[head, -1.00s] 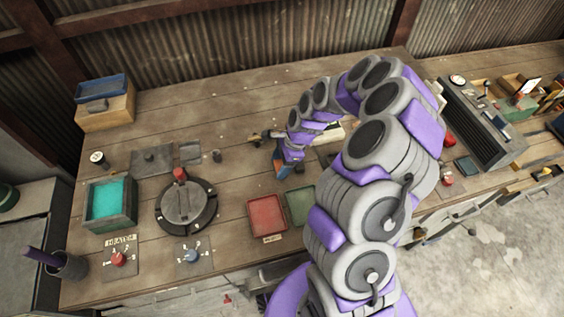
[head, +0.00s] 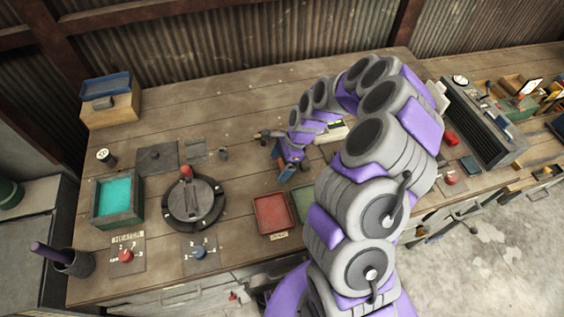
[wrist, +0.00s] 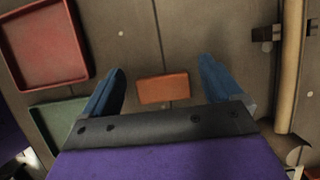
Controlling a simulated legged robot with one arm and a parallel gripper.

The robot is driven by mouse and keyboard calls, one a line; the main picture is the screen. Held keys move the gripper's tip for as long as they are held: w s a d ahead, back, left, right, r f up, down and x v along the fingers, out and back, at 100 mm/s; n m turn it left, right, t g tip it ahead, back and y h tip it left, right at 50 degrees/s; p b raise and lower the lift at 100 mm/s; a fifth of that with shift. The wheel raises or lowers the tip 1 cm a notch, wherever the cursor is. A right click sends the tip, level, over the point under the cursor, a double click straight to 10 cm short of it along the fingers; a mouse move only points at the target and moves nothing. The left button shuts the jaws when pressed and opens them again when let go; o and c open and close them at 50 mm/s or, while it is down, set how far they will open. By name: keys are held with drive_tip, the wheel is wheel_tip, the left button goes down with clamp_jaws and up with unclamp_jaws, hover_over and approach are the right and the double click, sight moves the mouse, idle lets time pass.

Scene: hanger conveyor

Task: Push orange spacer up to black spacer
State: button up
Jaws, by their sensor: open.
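The orange spacer (wrist: 163,88), a flat rectangular block, lies on the wooden bench in the wrist view. It sits between the two blue fingers of my gripper (wrist: 162,66). A gap shows on each side, so the fingers do not touch it in that view. The gripper is open and empty. In the head view my gripper (head: 288,172) points down low over the bench, and my arm hides part of the area around it. I cannot single out the black spacer with certainty in either view.
A red tray (wrist: 44,42) and a green tray (wrist: 60,125) are left of my gripper in the wrist view. A pale rod (wrist: 290,70) with dark fittings (wrist: 266,40) runs along the right. A round dark fixture (head: 194,203) stands further left on the bench.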

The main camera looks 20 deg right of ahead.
drive_tip(key=p+v, duration=0.2)
drive_tip(key=v, duration=1.5)
drive_tip(key=shift+d, duration=0.45)
drive_tip(key=shift+a+r, duration=0.1)
drive_tip(key=shift+a, duration=0.25)
